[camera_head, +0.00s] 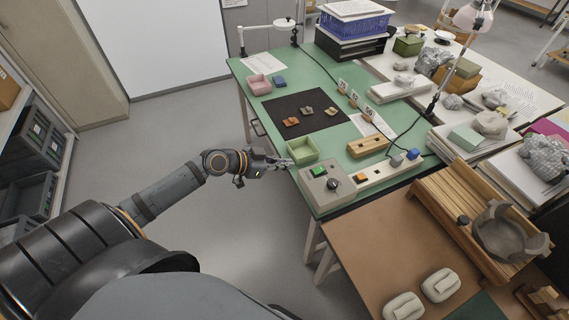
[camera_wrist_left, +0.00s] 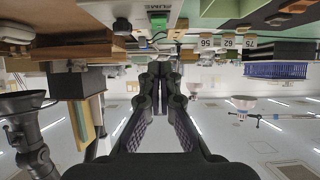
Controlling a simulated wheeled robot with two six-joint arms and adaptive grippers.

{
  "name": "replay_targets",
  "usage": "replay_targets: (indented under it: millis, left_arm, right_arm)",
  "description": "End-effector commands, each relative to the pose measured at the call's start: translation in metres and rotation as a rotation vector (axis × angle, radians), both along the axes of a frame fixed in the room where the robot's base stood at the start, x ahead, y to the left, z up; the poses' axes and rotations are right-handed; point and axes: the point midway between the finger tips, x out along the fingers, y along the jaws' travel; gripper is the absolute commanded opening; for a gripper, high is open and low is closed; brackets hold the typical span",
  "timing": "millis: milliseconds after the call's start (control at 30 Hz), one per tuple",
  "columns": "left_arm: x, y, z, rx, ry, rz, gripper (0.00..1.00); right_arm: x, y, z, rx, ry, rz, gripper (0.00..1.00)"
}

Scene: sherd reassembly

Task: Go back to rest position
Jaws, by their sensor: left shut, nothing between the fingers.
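My left arm reaches in from the left in the head view. Its gripper (camera_head: 286,163) is at the near left edge of the green table (camera_head: 240,73), beside the light green tray (camera_head: 303,150). In the left wrist view, which looks upside down, the two fingers (camera_wrist_left: 160,72) are together with nothing between them. My right gripper is in neither view.
A grey control box (camera_head: 318,190) and a wooden block (camera_head: 368,146) stand right of the gripper. A lamp (camera_head: 284,22) stands at the table's back left. A wooden rack (camera_head: 440,203) holds a grey vessel (camera_head: 497,235). Open floor (camera_head: 215,110) lies left of the table.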

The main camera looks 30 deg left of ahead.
Motion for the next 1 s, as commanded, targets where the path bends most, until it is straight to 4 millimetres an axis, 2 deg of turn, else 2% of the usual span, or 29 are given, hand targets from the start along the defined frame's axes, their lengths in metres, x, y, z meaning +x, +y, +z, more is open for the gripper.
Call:
replay_targets:
  millis: [433,500,567,667,700,767,800,867,900,967,1000]
  left_arm:
    - [0.0,0.0,0.0,0.0,0.0,0.001,0.0]
    - [0.002,0.006,-0.008,0.003,0.009,0.021,0.0]
    - [0.004,0.02,-0.025,0.012,0.031,0.069,0.0]
    - [0.003,0.06,-0.08,0.045,0.101,0.208,0.0]
    - [-0.003,0.079,-0.109,0.062,0.139,0.275,0.0]
    - [-0.017,0.105,-0.155,0.093,0.204,0.373,0.0]
    - [-0.031,0.118,-0.186,0.114,0.249,0.431,0.0]
    - [-0.056,0.134,-0.231,0.146,0.317,0.506,0.0]
    - [-0.076,0.14,-0.26,0.169,0.365,0.551,0.0]
    - [-0.111,0.145,-0.302,0.202,0.437,0.605,0.0]
    - [-0.136,0.145,-0.328,0.225,0.487,0.633,0.0]
  right_arm:
    - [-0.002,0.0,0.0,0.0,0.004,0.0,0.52]
    - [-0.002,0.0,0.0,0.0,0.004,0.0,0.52]
    - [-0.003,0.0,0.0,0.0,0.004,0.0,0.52]
    - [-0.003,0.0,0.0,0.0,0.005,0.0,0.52]
    - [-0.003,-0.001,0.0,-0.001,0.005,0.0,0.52]
    - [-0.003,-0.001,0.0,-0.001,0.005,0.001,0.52]
    - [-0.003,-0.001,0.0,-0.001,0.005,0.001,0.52]
    - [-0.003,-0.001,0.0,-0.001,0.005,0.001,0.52]
    - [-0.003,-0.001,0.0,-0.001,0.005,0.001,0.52]
    - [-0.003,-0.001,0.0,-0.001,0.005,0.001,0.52]
    - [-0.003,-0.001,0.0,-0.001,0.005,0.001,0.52]
